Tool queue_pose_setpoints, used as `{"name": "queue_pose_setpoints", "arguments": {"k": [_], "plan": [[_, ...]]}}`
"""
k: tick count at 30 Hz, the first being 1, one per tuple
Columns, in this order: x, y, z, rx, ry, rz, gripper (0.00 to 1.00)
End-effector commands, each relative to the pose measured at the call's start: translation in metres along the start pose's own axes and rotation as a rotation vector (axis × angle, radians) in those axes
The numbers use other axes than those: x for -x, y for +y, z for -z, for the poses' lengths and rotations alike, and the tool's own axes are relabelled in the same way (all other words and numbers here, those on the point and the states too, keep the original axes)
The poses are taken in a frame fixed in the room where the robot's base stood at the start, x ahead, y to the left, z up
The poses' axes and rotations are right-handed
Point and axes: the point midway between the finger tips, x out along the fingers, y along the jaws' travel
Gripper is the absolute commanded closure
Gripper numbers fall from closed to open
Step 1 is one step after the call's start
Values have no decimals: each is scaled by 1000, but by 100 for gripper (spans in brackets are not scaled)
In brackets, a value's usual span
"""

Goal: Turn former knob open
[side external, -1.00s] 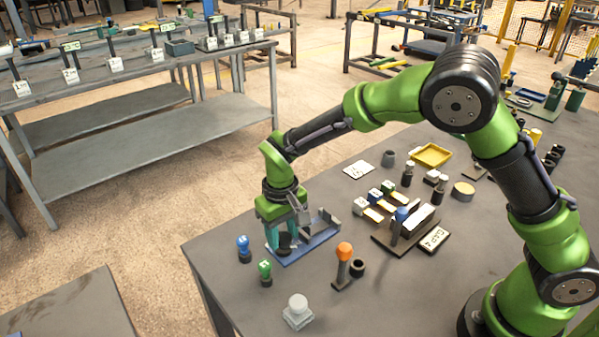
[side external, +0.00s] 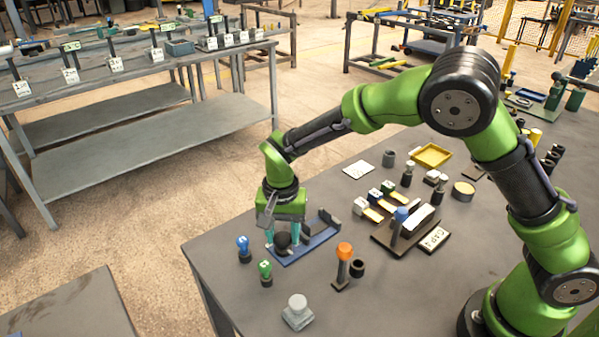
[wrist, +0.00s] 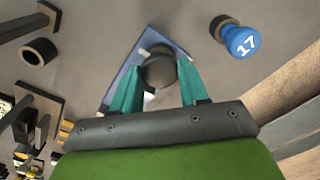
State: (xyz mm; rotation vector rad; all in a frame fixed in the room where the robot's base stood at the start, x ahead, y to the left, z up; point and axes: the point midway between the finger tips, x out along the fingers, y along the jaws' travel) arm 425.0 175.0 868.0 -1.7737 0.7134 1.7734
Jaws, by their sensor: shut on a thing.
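A black round knob (side external: 283,241) stands at the near left end of a blue base plate (side external: 303,246). It also shows in the wrist view as a dark round top (wrist: 160,72) on the blue plate (wrist: 126,68). My gripper (side external: 283,240) points down over that end, its teal fingers on either side of the knob. In the wrist view my gripper (wrist: 160,85) is shut on the knob, one finger at each side. Dark upright blocks (side external: 322,222) stand on the other end of the plate. Any marking on the knob is hidden or too small to read.
A blue knob marked 17 (wrist: 241,41) stands close to the left of the plate in the side view. A green knob (side external: 265,272), an orange-topped post (side external: 343,262) and a pale knob (side external: 298,311) stand in front. A dark fixture (side external: 405,232) is to the right.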

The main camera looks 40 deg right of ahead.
Motion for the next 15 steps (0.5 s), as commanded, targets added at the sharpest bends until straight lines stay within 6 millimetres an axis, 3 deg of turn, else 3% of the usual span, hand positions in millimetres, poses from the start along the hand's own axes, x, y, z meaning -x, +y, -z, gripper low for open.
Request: {"name": "queue_pose_setpoints", "arguments": {"k": [15], "plan": [[1, 0, 0, -40, -1, 1, 86]]}}
